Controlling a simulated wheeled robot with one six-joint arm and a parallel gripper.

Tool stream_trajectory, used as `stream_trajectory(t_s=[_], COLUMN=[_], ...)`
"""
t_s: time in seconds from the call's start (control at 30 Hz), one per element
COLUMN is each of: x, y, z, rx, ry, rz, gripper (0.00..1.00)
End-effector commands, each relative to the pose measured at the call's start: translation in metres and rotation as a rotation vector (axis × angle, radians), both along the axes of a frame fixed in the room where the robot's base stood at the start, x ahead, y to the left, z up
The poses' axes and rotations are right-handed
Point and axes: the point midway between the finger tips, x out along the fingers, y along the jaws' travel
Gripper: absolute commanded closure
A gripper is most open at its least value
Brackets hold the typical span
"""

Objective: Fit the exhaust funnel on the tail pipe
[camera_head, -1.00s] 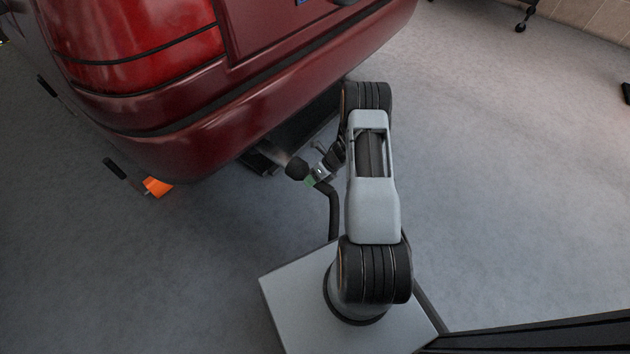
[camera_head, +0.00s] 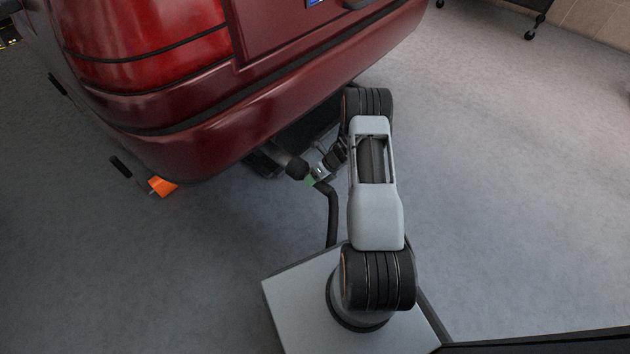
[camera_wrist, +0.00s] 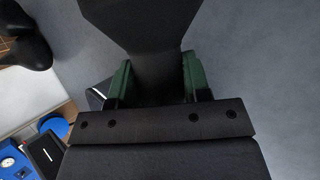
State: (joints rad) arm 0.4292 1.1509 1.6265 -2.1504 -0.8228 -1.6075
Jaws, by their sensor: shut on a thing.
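The exhaust funnel (camera_head: 297,168) is a black flared piece on a dark hose, just off the rear bumper's lower edge. It also shows in the wrist view (camera_wrist: 140,25), wide end at the top. My gripper (camera_head: 311,181) is shut on its narrower neck; the green finger pads (camera_wrist: 155,80) press from both sides. A dark rounded part (camera_head: 282,148) under the bumper, right behind the funnel, may be the tail pipe. The bumper's shadow and the funnel hide most of it, so I cannot tell whether they touch.
The red car's bumper (camera_head: 200,150) overhangs the funnel closely. The hose (camera_head: 333,215) runs down beside my arm. An orange wedge (camera_head: 163,186) lies by the car's left corner. The grey floor (camera_head: 500,180) at right is clear.

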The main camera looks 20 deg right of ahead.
Motion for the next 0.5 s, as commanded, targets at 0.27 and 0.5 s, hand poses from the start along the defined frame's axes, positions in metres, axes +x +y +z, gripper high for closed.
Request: stream_trajectory(t_s=[0.27, 0.5], x=[0.007, 0.012], y=[0.002, 0.005], z=[0.0, 0.0], rx=[0.0, 0.0], ry=[-0.001, -0.001], rz=[0.0, 0.0], gripper=[0.99, 0.99])
